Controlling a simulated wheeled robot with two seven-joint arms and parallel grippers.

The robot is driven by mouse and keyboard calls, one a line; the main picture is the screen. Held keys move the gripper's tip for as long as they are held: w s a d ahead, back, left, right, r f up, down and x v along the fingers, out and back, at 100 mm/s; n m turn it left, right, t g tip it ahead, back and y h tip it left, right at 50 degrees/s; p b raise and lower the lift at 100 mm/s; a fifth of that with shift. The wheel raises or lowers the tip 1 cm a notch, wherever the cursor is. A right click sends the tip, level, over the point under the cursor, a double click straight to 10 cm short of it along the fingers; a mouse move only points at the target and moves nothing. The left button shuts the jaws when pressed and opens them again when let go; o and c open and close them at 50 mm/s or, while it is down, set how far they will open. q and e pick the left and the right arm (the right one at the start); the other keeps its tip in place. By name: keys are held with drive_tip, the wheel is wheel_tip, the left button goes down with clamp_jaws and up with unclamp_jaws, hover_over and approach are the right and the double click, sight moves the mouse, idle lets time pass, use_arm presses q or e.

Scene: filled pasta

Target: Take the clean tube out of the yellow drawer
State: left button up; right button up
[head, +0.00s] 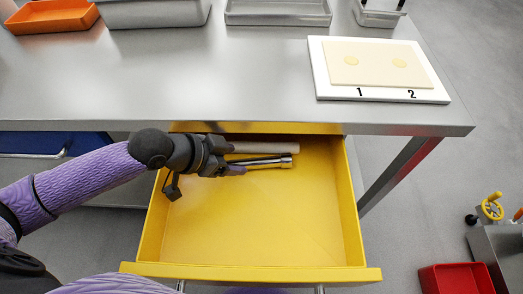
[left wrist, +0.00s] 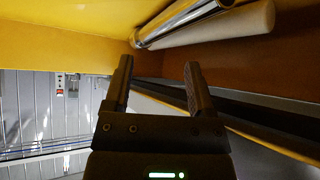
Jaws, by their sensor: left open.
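The yellow drawer (head: 250,225) is pulled open under the steel table. A shiny metal tube (head: 274,162) lies crosswise near the back of the drawer and also shows in the left wrist view (left wrist: 185,20). I see no dirt on it. My left gripper (head: 238,160) is inside the drawer at the back left, by the tube's left end, which it hides in the head view. In the left wrist view its two fingers (left wrist: 158,78) are apart with nothing between them, and the tube lies beyond the fingertips. My right gripper is not in view.
A beige cylinder (head: 262,153) lies behind the tube, close alongside it. The front of the drawer is empty. The table edge overhangs the drawer's back. A white board (head: 330,90) with a dough sheet (head: 375,65) lies on the table; a red bin (head: 455,279) stands at lower right.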

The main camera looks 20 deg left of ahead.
sight(256, 162)
use_arm(q)
drive_tip(key=b+x, duration=0.5)
drive_tip(key=x, duration=0.2)
drive_tip(key=shift+d+f, duration=0.2)
drive_tip(key=shift+f, duration=0.05)
drive_tip(key=shift+d, duration=0.1)
drive_tip(key=shift+r, duration=0.2)
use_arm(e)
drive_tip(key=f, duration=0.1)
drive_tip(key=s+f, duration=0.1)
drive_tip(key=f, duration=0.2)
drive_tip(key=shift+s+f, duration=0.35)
use_arm(q)
clamp_jaws()
